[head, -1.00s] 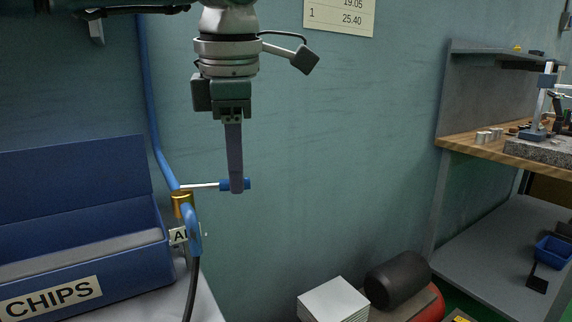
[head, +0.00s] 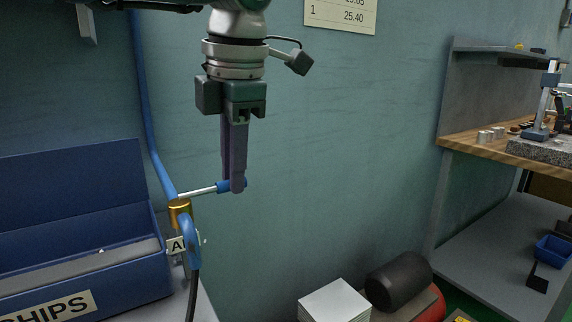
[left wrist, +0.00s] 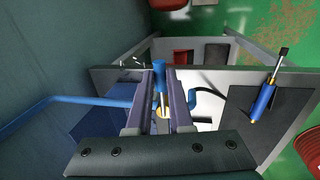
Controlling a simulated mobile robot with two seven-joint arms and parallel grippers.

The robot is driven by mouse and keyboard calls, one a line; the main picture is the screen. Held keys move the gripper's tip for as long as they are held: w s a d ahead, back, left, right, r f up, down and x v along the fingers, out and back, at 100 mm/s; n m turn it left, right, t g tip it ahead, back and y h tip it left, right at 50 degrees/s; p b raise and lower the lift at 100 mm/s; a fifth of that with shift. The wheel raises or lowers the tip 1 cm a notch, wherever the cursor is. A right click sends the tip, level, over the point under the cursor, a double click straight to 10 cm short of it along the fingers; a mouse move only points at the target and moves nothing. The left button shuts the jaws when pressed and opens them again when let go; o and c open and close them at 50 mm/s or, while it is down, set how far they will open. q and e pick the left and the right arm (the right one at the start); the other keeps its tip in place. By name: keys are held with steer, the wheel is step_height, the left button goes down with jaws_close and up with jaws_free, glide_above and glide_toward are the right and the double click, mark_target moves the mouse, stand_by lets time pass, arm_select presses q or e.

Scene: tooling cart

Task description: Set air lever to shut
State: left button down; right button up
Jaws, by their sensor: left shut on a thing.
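The air lever is a thin silver rod with a blue grip (head: 225,187). It sticks out to the right from a brass valve (head: 179,212) and slopes slightly up toward its tip in the head view. My left gripper (head: 236,188) points down and is shut on the blue grip, its fingers hiding part of it. A white label (head: 177,246), partly hidden, hangs by the valve. My right gripper is not in view.
A blue pipe (head: 148,110) runs down the wall to the valve, and a black hose (head: 193,295) hangs below. A blue CHIPS bin (head: 135,270) stands at left. A wood-topped bench (head: 470,143) is at right.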

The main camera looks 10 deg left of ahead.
arm_select(q)
steer(key=c, duration=0.8)
jaws_free()
steer(key=r+p, duration=0.3)
steer(key=s+d+r+p, duration=0.1)
steer(key=r+p, duration=0.4)
steer(key=r, duration=0.1)
steer(key=shift+s+d+r+p, duration=0.15)
steer(key=shift+r+p, duration=0.25)
